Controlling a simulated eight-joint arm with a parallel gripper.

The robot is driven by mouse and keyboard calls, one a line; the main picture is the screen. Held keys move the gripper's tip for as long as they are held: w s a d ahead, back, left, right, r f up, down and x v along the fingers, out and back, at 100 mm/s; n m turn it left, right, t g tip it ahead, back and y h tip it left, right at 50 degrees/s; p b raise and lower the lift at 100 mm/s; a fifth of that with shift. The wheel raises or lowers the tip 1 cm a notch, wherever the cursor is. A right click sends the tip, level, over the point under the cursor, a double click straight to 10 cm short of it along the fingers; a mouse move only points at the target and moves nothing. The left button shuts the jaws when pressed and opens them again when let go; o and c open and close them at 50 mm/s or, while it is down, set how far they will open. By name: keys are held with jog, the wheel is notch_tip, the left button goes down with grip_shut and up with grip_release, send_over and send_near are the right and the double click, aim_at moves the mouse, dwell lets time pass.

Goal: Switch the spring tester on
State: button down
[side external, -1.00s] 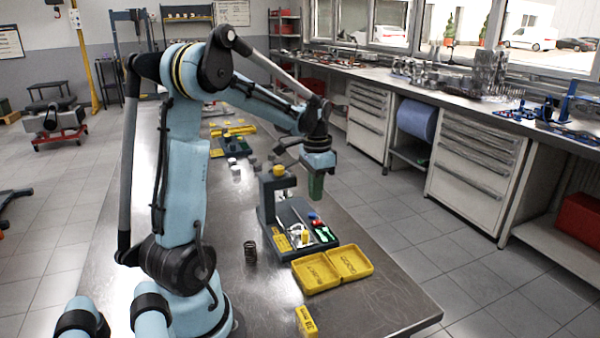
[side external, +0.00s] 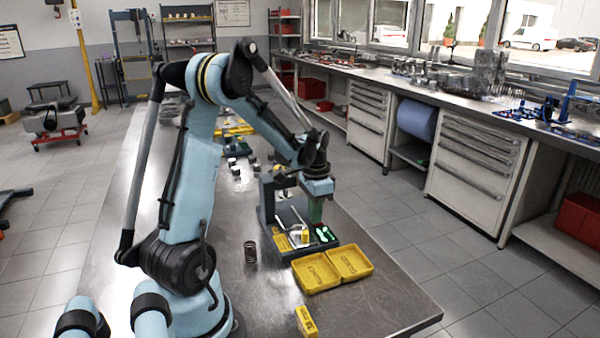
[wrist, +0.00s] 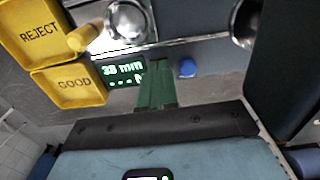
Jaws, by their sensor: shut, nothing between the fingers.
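The spring tester (side external: 268,205) is a dark grey press with a long base on the steel bench. Its display (wrist: 127,72) is lit green in the wrist view and seems to read 33 or 35 mm. A blue button (wrist: 187,68) sits to the right of the display. My gripper (side external: 316,220) points down over the front part of the tester's base, beside the display. Its green fingers (wrist: 157,84) are together and empty, between the display and the blue button in the wrist picture. Whether they touch the panel I cannot tell. They hide the part behind them.
Yellow trays marked REJECT (wrist: 38,32) and GOOD (wrist: 72,86) stand by the tester's front. A coil spring (side external: 251,252) stands on the bench (side external: 375,300) to its left. A small yellow block (side external: 306,320) lies near the bench's front edge.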

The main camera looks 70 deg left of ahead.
jog(key=shift+s+f+t, duration=0.35)
jog(key=shift+f+t, duration=0.15)
jog(key=shift+t, duration=0.2)
jog(key=shift+w, duration=0.1)
jog(key=shift+w+r, duration=0.15)
jog(key=shift+w, duration=0.65)
jog(key=shift+r, duration=0.1)
notch_tip(320, 180, up, 14)
jog(key=s, duration=0.2)
jog(key=shift+r, duration=0.2)
jog(key=shift+d, duration=0.1)
